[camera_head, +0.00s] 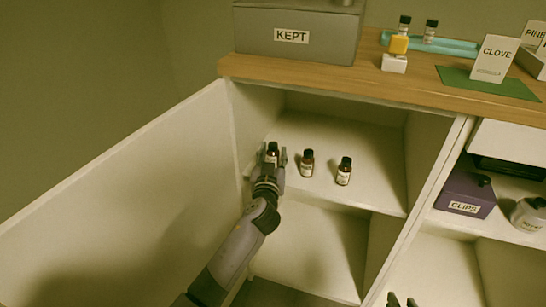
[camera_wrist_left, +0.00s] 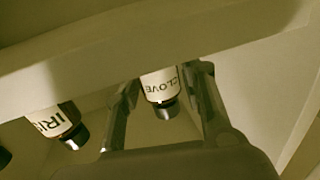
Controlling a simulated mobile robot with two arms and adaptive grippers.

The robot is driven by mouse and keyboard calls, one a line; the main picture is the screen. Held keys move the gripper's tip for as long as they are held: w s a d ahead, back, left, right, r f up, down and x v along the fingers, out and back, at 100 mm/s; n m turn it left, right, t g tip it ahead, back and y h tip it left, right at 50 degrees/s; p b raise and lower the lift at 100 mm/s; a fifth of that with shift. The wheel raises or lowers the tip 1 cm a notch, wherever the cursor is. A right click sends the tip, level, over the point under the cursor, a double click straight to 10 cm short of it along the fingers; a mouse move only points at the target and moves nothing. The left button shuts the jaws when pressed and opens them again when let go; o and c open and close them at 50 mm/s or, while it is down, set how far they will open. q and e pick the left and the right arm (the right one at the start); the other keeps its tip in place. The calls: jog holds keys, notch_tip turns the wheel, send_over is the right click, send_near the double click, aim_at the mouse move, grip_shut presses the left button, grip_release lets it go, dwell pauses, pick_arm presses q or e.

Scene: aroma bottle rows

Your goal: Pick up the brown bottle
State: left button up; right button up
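Three small brown bottles with black caps and white labels stand in a row on the upper cabinet shelf: a left one (camera_head: 272,152), a middle one (camera_head: 307,163) and a right one (camera_head: 344,171). My left gripper (camera_head: 274,158) is at the left bottle, one finger on each side. In the left wrist view this bottle (camera_wrist_left: 161,92), labelled CLOVE, is between the spread fingers (camera_wrist_left: 162,98), with small gaps visible. A neighbouring bottle labelled IRIS (camera_wrist_left: 62,125) is outside them. Fingertips of my right gripper (camera_head: 402,301) show apart at the bottom edge.
A grey KEPT box (camera_head: 297,33), a CLOVE card (camera_head: 496,58) and a green mat (camera_head: 488,83) are on the wooden top (camera_head: 330,80). The cabinet's left wall is close to my left gripper. A purple CLIPS box (camera_head: 465,195) is in the right compartment.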

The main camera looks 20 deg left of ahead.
pick_arm(q)
grip_shut()
jog(key=shift+r, duration=0.1)
dwell(0.3)
